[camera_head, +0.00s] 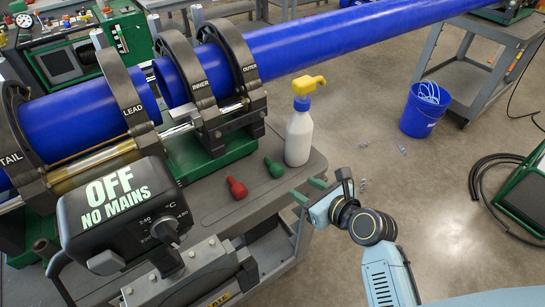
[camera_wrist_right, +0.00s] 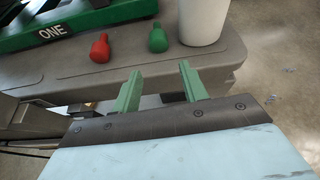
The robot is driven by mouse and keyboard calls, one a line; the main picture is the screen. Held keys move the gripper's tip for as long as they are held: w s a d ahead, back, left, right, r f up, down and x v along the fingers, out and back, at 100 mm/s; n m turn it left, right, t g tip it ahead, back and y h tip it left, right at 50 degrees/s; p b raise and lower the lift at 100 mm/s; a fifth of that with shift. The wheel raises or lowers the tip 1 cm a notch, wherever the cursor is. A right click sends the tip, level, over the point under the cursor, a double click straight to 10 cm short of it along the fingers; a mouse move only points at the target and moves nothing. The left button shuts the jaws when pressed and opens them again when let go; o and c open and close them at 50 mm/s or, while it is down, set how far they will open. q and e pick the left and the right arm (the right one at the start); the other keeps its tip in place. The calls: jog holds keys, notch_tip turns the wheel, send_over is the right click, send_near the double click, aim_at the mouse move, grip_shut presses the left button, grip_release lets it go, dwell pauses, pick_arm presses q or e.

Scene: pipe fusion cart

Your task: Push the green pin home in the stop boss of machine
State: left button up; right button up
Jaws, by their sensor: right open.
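The green pin (camera_head: 274,167) lies on the grey cart top, between the red pin (camera_head: 237,188) and the white bottle. It also shows in the right wrist view (camera_wrist_right: 158,39). My right gripper (camera_head: 308,190) is open and empty at the cart's right edge, to the right of the green pin and apart from it. In the right wrist view its two green fingers (camera_wrist_right: 160,72) point toward the pins. The machine (camera_head: 196,155) has a green base, marked ONE in the wrist view, and dark clamps around blue pipe. I cannot make out its stop boss. My left gripper is not in view.
A white bottle (camera_head: 299,135) with a yellow pump stands right behind the green pin. A black heater box (camera_head: 125,210) marked OFF NO MAINS stands at front left. A blue bucket (camera_head: 425,110) and black hose (camera_head: 492,172) are on the floor. Floor right of the cart is mostly clear.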

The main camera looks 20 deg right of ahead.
aim_at(280, 169)
jog(key=shift+m, duration=0.3)
jog(key=x, duration=0.2)
jog(key=r+b+x, duration=0.1)
jog(key=x, duration=0.4)
jog(key=shift+w+r+b, duration=0.1)
jog(key=shift+w+b, duration=0.25)
jog(key=b+x, duration=0.1)
jog(key=x, duration=0.4)
jog(key=shift+w+a+r, duration=0.15)
jog(key=shift+w+a, duration=0.05)
jog(key=shift+w, duration=0.05)
jog(key=shift+w+a, duration=0.1)
jog(key=shift+w, duration=0.1)
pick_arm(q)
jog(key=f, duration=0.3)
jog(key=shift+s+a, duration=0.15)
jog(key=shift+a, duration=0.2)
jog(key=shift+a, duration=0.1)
pick_arm(e)
jog(key=shift+c, duration=0.2)
jog(key=c, duration=0.7)
